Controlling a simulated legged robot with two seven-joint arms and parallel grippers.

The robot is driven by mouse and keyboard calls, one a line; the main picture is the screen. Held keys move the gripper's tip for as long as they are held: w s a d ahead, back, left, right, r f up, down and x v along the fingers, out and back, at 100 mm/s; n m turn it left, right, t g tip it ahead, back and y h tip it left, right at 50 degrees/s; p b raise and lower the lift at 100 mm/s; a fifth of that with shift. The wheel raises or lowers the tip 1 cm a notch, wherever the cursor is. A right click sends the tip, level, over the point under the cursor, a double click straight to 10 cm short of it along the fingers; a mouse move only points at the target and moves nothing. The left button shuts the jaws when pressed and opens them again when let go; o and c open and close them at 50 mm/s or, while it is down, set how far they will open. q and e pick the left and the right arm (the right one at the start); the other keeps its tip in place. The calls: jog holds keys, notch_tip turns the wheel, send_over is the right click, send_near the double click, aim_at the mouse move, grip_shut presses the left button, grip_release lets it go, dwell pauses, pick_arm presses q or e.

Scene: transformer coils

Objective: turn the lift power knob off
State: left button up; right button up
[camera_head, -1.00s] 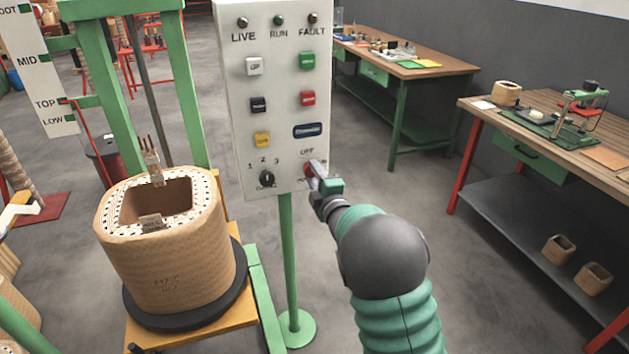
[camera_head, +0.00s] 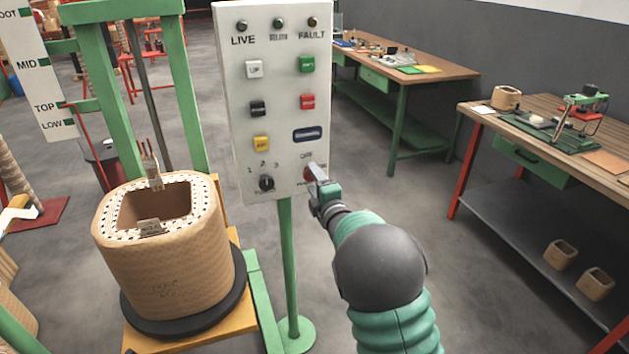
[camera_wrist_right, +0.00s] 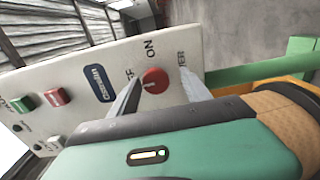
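The lift power knob is a round red knob (camera_wrist_right: 155,80) low on the white control panel (camera_head: 285,110). It also shows at the panel's lower right in the head view (camera_head: 309,173), partly covered by my right gripper. My right gripper (camera_wrist_right: 158,88) is at the knob, with one finger on each side of it. The fingers are apart, with small gaps to the knob visible in the wrist view. The ON label is readable there; the OFF label is partly hidden by a finger. My left gripper is not in view.
A selector knob (camera_head: 266,184) and several push buttons share the panel, which stands on a green post (camera_head: 288,260). A large tan coil (camera_head: 165,250) stands on a black disc to the left. Workbenches (camera_head: 420,70) are at the right, with open floor between.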

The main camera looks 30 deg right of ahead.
jog(key=shift+r, duration=0.2)
jog(key=b+v, duration=0.2)
jog(key=v, duration=1.4)
jog(key=shift+s+f, duration=0.2)
jog(key=shift+s, duration=0.15)
jog(key=shift+a, duration=0.1)
